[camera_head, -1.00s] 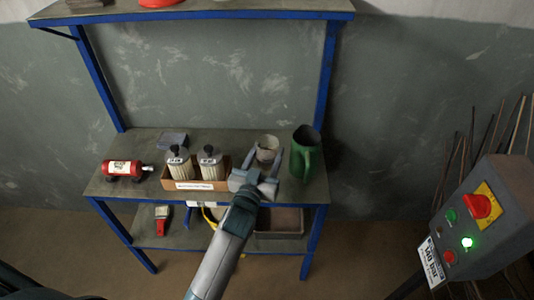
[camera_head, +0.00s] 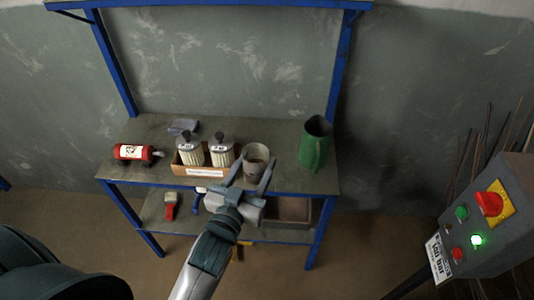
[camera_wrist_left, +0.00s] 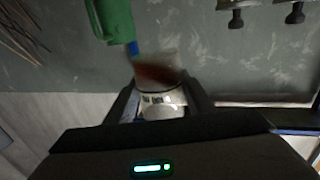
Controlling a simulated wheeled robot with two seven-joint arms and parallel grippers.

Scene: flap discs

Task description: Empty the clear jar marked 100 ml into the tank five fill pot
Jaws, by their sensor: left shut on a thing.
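My left gripper (camera_head: 254,173) is shut on a pale, clear-looking jar (camera_head: 256,156), with one finger on each side. The jar stands close to upright in the head view, near the front of the bench. In the left wrist view the jar (camera_wrist_left: 158,78) is between the fingers, with brownish contents and small markings that are too small to read. I cannot make out a 100 ml mark. I cannot identify the tank five fill pot in these views. My right gripper is not in view.
A green jug (camera_head: 314,148) stands right of the jar on the bench (camera_head: 290,178). A box (camera_head: 205,172) with two capped bottles and a red cylinder (camera_head: 133,152) are left. A blue frame surrounds the bench. A control box (camera_head: 492,215) stands at right.

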